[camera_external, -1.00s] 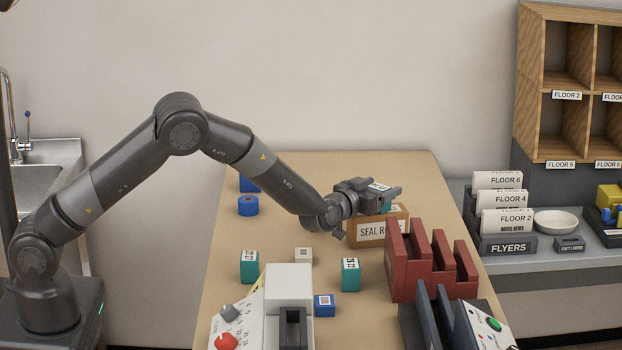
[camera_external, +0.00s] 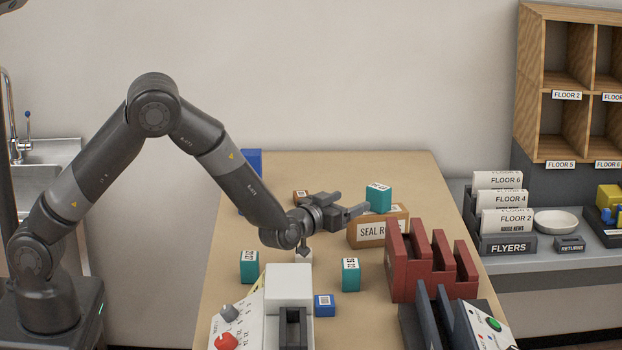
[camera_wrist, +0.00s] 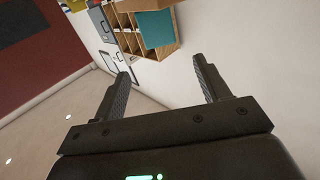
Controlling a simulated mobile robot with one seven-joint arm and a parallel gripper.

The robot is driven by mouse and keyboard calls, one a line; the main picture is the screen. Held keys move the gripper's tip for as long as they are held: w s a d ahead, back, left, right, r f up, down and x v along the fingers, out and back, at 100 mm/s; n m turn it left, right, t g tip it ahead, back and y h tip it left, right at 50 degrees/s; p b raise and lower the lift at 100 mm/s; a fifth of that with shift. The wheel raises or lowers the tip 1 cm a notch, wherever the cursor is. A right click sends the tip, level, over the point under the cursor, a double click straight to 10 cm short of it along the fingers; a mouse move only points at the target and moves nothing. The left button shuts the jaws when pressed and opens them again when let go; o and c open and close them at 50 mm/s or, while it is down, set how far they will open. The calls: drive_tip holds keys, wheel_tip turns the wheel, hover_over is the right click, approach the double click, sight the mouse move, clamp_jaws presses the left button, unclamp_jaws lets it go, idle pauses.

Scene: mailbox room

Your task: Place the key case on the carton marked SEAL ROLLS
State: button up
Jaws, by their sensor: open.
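The carton marked SEAL ROLLS (camera_external: 371,233) is a brown box on the table. A teal block with a printed label (camera_external: 378,197), apparently the key case, stands upright on top of it. I cannot read its label. My gripper (camera_external: 351,202) is open and empty, just left of the teal block and apart from it. In the wrist view, a teal face (camera_wrist: 158,28) shows beyond the two spread fingers.
Two similar teal blocks (camera_external: 250,267) (camera_external: 350,274) stand nearer the front. A red slotted rack (camera_external: 405,275) stands right of the carton. A blue block (camera_external: 324,305) and a white-grey machine (camera_external: 289,275) are at the front.

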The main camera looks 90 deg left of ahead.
drive_tip(key=s+d+r+m+g+h, duration=0.1)
drive_tip(key=s+d+r+m+h, duration=0.1)
drive_tip(key=s+d+r+h, duration=0.6)
drive_tip(key=s+d+r+m+h, duration=0.3)
drive_tip(key=s+d+r, duration=0.3)
drive_tip(key=d, duration=0.5)
drive_tip(key=s+d+m+g+h, duration=0.1)
drive_tip(key=s+d+m+g, duration=0.1)
drive_tip(key=s, duration=1.2)
drive_tip(key=s+d+f+m+g, duration=0.1)
drive_tip(key=s+d+g, duration=0.3)
drive_tip(key=s, duration=1.1)
drive_tip(key=shift+d+m+h, duration=0.25)
drive_tip(key=shift+m+h, duration=0.15)
drive_tip(key=shift+m, duration=0.1)
